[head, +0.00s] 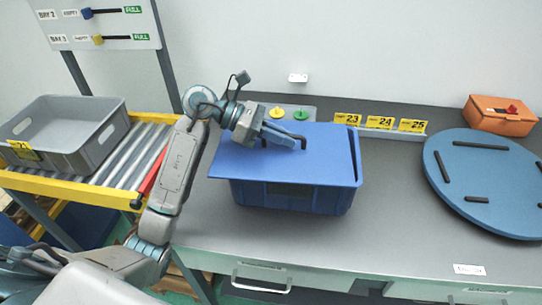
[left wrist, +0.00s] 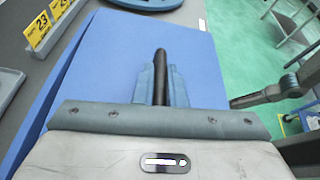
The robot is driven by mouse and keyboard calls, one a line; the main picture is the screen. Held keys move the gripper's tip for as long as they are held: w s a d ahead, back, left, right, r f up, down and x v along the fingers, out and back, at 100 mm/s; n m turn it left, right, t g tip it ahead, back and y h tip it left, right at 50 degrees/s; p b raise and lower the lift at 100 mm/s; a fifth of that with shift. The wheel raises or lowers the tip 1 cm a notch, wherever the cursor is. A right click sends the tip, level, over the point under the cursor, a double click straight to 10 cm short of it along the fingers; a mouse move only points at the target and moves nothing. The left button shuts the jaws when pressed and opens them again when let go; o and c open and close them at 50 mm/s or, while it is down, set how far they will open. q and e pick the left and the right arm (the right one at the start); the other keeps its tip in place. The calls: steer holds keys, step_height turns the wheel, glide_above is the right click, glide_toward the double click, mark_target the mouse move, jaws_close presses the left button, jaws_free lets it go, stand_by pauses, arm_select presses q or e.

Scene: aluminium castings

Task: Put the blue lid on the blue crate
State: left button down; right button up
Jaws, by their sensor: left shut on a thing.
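The blue lid (head: 240,160) is a flat panel over the top of the blue crate (head: 290,197) on the grey bench. The lid reaches out past the crate's left side, and a strip of the crate's rim shows along the right end. I cannot tell whether the lid rests on the rim or is just above it. My left gripper (head: 284,139) is shut on the lid's dark bar handle. In the left wrist view the handle (left wrist: 160,65) stands between the fingers, with the lid (left wrist: 205,65) spread below. My right gripper is not in view.
A grey tote (head: 80,150) sits on a roller conveyor at the left. A round blue board (head: 490,180) with dark bars and an orange box (head: 498,115) are at the right. Yellow number tags (head: 379,122) line the back. The bench between crate and board is clear.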

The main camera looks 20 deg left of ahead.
arm_select(q)
steer(key=shift+a+f, duration=0.25)
steer(key=shift+f, duration=0.05)
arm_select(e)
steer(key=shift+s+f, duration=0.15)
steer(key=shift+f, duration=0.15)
